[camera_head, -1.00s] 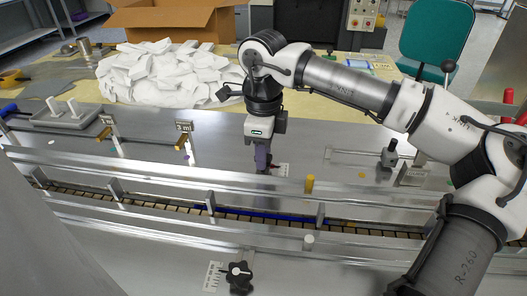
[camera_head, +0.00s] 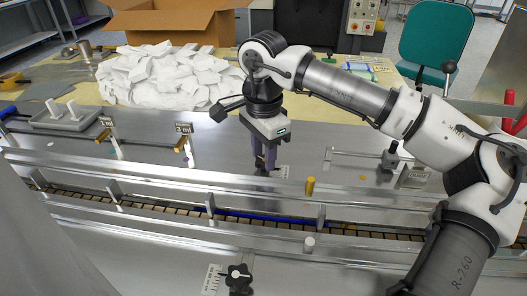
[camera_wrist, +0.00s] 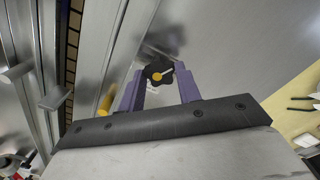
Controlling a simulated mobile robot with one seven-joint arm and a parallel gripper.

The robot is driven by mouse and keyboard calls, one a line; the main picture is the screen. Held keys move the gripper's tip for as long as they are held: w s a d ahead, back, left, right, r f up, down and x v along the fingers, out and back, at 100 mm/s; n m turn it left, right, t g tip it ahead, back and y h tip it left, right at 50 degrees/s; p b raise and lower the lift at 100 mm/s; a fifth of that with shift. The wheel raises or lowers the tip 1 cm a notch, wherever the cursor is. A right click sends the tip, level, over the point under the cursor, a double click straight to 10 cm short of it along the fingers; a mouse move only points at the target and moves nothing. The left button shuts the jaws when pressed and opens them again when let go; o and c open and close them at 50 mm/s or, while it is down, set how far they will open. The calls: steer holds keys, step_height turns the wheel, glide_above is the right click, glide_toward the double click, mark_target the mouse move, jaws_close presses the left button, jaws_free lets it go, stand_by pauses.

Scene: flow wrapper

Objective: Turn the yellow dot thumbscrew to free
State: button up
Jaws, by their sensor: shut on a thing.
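The yellow dot thumbscrew is a black lobed knob (camera_wrist: 159,71) with a yellow dot and a pale pointer line on its face. In the wrist view it sits between the two purple fingers of my gripper (camera_wrist: 160,84), which are shut on it. In the head view my gripper (camera_head: 264,163) points down at the steel deck behind the conveyor rail, and the knob is mostly hidden there by the fingers. A white scale plate (camera_head: 284,171) shows just right of the fingers.
A second black knob (camera_head: 238,277) with a scale is on the front deck. A brass post (camera_head: 310,186) stands on the rail right of my gripper. A clamp (camera_head: 390,158) on a rod is farther right. White packets (camera_head: 165,75) are heaped behind.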

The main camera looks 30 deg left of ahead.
mark_target(263, 160)
steer(key=shift+n, duration=0.3)
stand_by(0.4)
steer(key=o, duration=1)
step_height(263, 160, up, 14)
steer(key=shift+s+f, duration=0.1)
